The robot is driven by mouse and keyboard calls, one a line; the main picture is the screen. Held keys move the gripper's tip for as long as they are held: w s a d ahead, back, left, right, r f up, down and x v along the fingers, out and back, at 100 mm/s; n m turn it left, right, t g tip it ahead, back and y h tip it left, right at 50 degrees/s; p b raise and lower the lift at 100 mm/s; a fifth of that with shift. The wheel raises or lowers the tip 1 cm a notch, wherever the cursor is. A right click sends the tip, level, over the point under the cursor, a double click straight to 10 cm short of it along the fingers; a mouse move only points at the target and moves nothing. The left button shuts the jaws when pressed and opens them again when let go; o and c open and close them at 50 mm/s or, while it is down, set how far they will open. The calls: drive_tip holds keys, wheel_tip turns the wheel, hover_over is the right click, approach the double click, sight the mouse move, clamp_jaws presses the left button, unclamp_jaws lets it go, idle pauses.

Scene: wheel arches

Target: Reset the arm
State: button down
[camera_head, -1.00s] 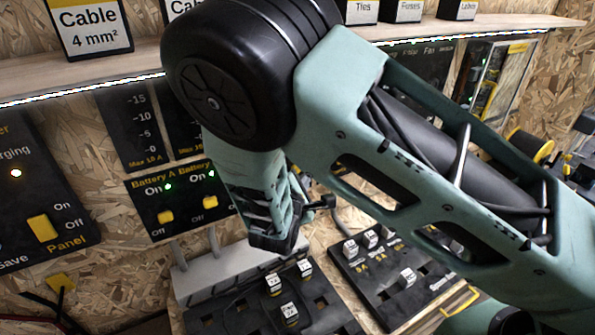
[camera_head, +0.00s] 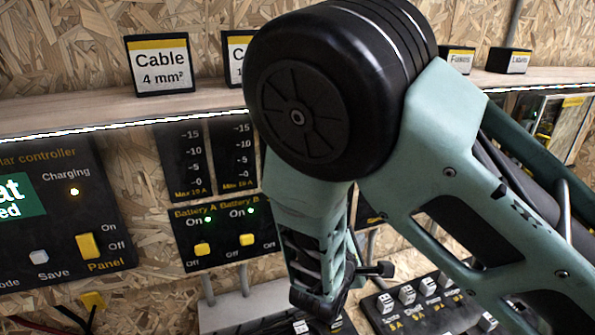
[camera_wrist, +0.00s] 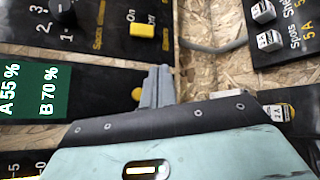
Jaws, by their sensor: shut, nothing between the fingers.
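My gripper (camera_wrist: 160,75) shows in the wrist view as two grey fingers pressed together, shut and empty. It is in front of the panel wall, between a green display (camera_wrist: 35,90) reading A 55 % and B 70 % and a black fuse board (camera_wrist: 285,35). In the head view my teal arm with its large black joint fills the middle and right. Its lower part hangs in front of the wall, right of the Battery A and Battery B panel (camera_head: 220,262). I cannot make out the fingertips there.
A shelf (camera_head: 60,115) with an LED strip carries label boxes, one reading Cable 4 mm² (camera_head: 160,65). A solar controller panel (camera_head: 60,215) is at the left. Fuse blocks (camera_head: 405,294) stand low on a board near my arm. A yellow switch (camera_wrist: 142,30) is above the fingers.

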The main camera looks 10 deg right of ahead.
drive_tip(key=s+d+r+m+g+y, duration=0.25)
drive_tip(key=s+m+g, duration=0.5)
drive_tip(key=s, duration=0.65)
drive_tip(key=s+a+r+g+y, duration=0.2)
drive_tip(key=s+a+r+y, duration=0.1)
drive_tip(key=s, duration=0.3)
drive_tip(key=s+a+r+m+g+y+b, duration=0.1)
drive_tip(key=s+a+r+g+y, duration=0.1)
drive_tip(key=s+a+r+y, duration=0.2)
drive_tip(key=shift+s+a+b, duration=0.3)
drive_tip(key=shift+s+a, duration=0.85)
drive_tip(key=shift+a, duration=0.1)
drive_tip(key=shift+f+y, duration=0.1)
drive_tip(key=shift+y, duration=0.15)
idle(0.5)
